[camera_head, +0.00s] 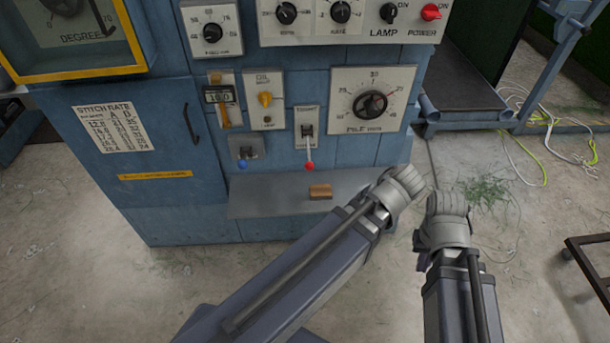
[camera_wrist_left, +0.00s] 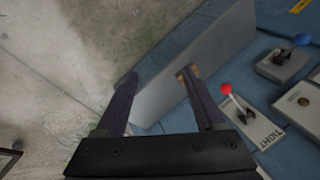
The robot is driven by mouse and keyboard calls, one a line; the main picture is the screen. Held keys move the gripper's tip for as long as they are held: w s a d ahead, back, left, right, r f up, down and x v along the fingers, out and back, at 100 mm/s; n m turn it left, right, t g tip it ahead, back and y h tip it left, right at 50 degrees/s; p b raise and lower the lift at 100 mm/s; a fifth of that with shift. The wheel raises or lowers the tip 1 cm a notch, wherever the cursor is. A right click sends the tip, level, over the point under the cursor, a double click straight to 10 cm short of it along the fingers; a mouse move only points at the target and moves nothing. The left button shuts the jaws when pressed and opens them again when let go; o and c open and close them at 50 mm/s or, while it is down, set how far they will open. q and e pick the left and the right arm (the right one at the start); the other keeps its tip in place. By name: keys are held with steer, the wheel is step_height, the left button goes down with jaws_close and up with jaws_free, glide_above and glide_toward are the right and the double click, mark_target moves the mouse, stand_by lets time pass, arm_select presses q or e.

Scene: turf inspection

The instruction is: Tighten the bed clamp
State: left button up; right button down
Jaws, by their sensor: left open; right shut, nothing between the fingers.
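A lever with a red knob (camera_head: 309,166) hangs down from a white plate (camera_head: 306,122) on the blue cabinet front. In the left wrist view the red knob (camera_wrist_left: 227,89) shows to the right of the fingers, on a plate marked TIGHT (camera_wrist_left: 272,135); the knob is at the end away from that word. My left gripper (camera_head: 405,184) is right of the lever and apart from it, its fingers (camera_wrist_left: 160,75) spread and empty in the left wrist view. My right gripper (camera_head: 447,212) is shut and empty, farther right over the floor.
A grey ledge (camera_head: 270,196) juts out below the lever with a small wooden block (camera_head: 320,191) on it. A blue-knobbed lever (camera_head: 243,162) is to the left, a large dial (camera_head: 371,103) to the right. Loose cables (camera_head: 540,150) lie at right.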

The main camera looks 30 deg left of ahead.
arm_select(q)
steer(key=w+a+f+n+t+y+b, duration=0.2)
steer(key=w+a+f+n+y+b, duration=0.5)
steer(key=a+b, duration=0.55)
steer(key=n+t+y+b, duration=0.3)
steer(key=n+y+b, duration=0.25)
steer(key=b, duration=0.85)
glide_toward(308, 151)
steer(key=shift+n, duration=0.25)
steer(key=a+f, duration=0.1)
steer(key=s+a+f, duration=0.1)
steer(key=f, duration=0.1)
steer(key=shift+s+a+f, duration=0.15)
steer(key=shift+a+f, duration=0.05)
steer(key=shift+a, duration=0.1)
steer(key=x, duration=0.7)
steer(key=shift+a, duration=0.25)
steer(key=shift+c, duration=0.3)
jaws_close()
steer(key=shift+f, duration=0.1)
